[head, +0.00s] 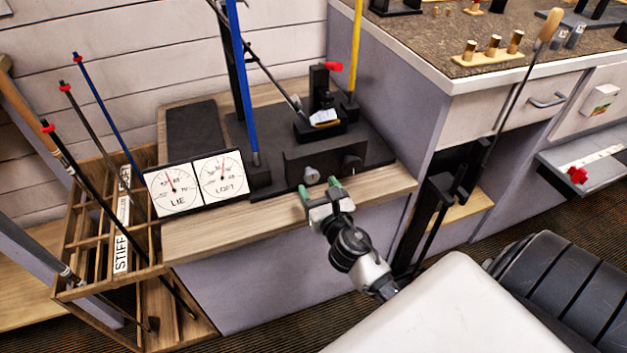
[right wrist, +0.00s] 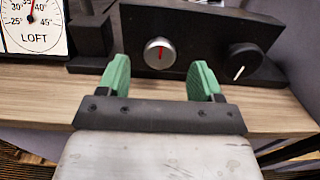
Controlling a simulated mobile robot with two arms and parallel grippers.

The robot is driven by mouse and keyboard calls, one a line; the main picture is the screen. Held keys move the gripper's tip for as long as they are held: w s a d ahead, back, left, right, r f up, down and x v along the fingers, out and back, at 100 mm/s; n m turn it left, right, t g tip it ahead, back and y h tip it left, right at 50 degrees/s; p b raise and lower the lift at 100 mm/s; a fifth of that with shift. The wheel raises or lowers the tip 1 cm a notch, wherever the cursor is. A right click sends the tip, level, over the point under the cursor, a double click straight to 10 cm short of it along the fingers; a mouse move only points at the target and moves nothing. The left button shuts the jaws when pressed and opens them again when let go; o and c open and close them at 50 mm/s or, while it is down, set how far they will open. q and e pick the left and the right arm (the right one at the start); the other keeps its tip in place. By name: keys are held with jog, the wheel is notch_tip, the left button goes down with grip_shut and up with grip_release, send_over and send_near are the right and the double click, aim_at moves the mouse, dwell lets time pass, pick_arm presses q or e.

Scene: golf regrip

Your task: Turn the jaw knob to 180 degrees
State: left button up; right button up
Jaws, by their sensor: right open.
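A black machine front panel (head: 325,157) carries two knobs. The silver knob (head: 311,176) has a red mark that points about straight up in the right wrist view (right wrist: 159,53). The black knob (head: 352,164) to its right has a white mark pointing down and slightly left in the right wrist view (right wrist: 242,62). I see no label telling which is the jaw knob. My right gripper (head: 319,188) is open and empty, its green fingers (right wrist: 160,72) on either side of the silver knob in the picture, apart from it. My left gripper is not in view.
LIE and LOFT dials (head: 198,184) stand left of the panel. A clamp with a red handle (head: 333,67) holds a club head behind it. Blue (head: 243,90) and yellow (head: 355,45) posts rise nearby. A wooden club rack (head: 85,255) is at left. The front bench edge is clear.

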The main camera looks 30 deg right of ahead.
aim_at(310, 174)
jog(key=shift+x, duration=1.45)
jog(key=shift+c, duration=0.5)
jog(key=c, duration=0.8)
jog(key=shift+c, duration=0.2)
